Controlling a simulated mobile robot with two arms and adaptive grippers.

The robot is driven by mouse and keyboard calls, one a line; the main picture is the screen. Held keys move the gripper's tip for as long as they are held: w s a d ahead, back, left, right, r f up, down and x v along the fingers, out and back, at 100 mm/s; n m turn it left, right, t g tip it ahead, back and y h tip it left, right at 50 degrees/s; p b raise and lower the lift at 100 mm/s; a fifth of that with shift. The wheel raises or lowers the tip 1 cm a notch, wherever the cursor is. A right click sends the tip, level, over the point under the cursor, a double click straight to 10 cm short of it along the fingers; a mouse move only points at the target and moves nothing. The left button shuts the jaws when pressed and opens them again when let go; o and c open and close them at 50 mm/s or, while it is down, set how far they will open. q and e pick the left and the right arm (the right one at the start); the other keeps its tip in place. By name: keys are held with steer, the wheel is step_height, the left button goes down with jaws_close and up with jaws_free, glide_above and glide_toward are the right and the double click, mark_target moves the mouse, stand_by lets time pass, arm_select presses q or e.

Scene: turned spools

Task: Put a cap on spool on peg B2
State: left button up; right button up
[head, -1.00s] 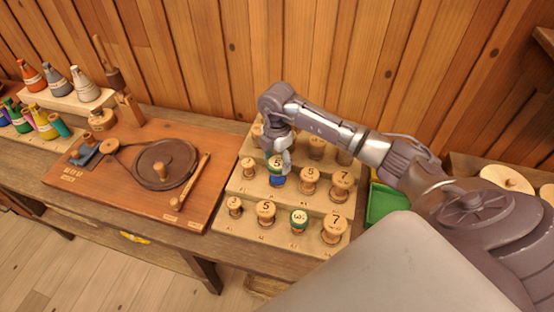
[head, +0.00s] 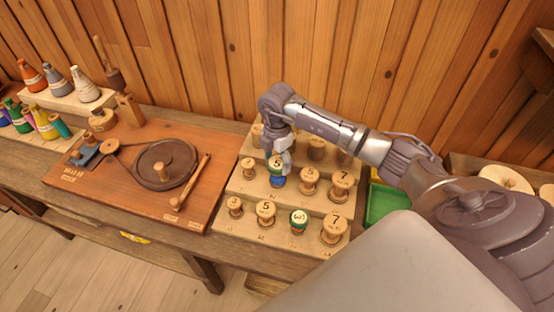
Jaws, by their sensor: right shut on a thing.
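The blue-wound spool (head: 278,181) stands upright at the second place of the middle step of the stepped peg rack (head: 243,187). A pale disc marked 5, which looks like a cap (head: 276,161), is at its top. My right gripper (head: 284,163) comes down from above and is shut at this disc, its fingers partly covering it. Whether the disc is fully seated on the spool is too small to tell. My left gripper is not in view.
Other numbered wooden spools (head: 309,181) and a green-wound spool (head: 299,222) stand close around on the rack. A winding board (head: 125,180) lies to the left. A green tray (head: 384,203) sits right of the rack, below my right arm.

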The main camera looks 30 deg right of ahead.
mark_target(277, 163)
steer(key=shift+f+b, duration=0.45)
steer(key=shift+f, duration=0.15)
steer(key=o, duration=0.7)
steer(key=shift+c, duration=0.2)
steer(key=shift+r, duration=0.1)
step_height(277, 163, up, 11)
steer(key=p, duration=0.8)
stand_by(0.4)
